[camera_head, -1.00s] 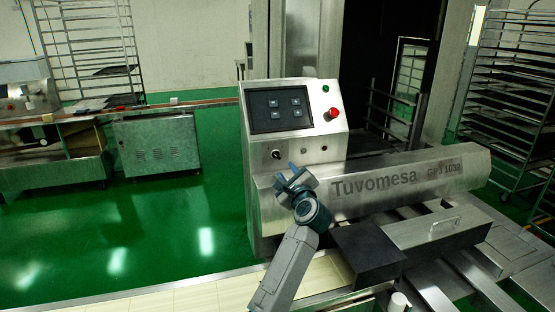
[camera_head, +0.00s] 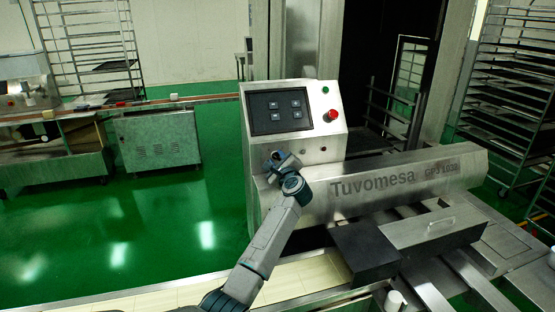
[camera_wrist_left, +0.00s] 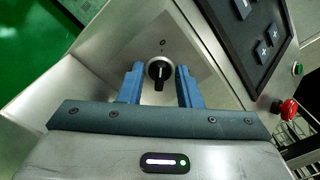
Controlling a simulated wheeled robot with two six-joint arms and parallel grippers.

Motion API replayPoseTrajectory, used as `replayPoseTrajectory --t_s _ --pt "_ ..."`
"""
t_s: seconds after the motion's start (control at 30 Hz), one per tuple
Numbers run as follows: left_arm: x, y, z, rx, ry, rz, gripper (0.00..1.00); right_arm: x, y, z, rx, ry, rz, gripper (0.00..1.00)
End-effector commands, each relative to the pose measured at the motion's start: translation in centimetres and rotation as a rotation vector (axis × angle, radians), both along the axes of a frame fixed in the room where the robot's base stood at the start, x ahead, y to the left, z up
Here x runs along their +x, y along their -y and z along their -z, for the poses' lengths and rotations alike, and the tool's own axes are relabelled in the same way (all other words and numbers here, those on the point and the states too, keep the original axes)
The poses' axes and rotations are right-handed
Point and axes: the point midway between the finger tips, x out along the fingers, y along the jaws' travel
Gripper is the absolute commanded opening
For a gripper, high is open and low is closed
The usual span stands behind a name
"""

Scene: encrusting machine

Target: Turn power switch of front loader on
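The power switch (camera_wrist_left: 160,70) is a black rotary knob with a silver ring on the machine's steel front panel, with a small "0" mark above it in the left wrist view. My left gripper (camera_wrist_left: 161,84) has its two blue fingers on either side of the knob, with a gap visible on each side. In the head view my left gripper (camera_head: 276,160) is at the lower left of the control panel and hides the switch. The front loader (camera_head: 300,140) is the steel machine marked "Tuvomesa". My right gripper does not show.
A dark screen panel (camera_head: 280,111) with several buttons sits above the switch. A red button (camera_head: 333,115) and a green button (camera_head: 325,90) are to its right. A steel cover (camera_head: 400,182) extends right. Green floor lies open to the left.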

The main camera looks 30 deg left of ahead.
Motion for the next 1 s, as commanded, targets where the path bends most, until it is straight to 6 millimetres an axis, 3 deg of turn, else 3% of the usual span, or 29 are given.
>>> replayPoseTrajectory --t_s 0.13,0.3,0.67,1.0 --pt "-0.01 0.02 0.0 0.0 0.0 0.0 0.31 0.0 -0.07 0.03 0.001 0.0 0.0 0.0" --pt "-0.02 0.04 0.0 0.0 0.0 0.0 0.0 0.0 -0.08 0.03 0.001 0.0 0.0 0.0" --pt "-0.01 0.07 -0.02 0.019 -0.022 0.0 0.0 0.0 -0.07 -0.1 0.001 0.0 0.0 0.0" --pt "0.07 0.15 -0.16 0.151 -0.18 0.0 0.0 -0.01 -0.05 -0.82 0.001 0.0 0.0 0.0"
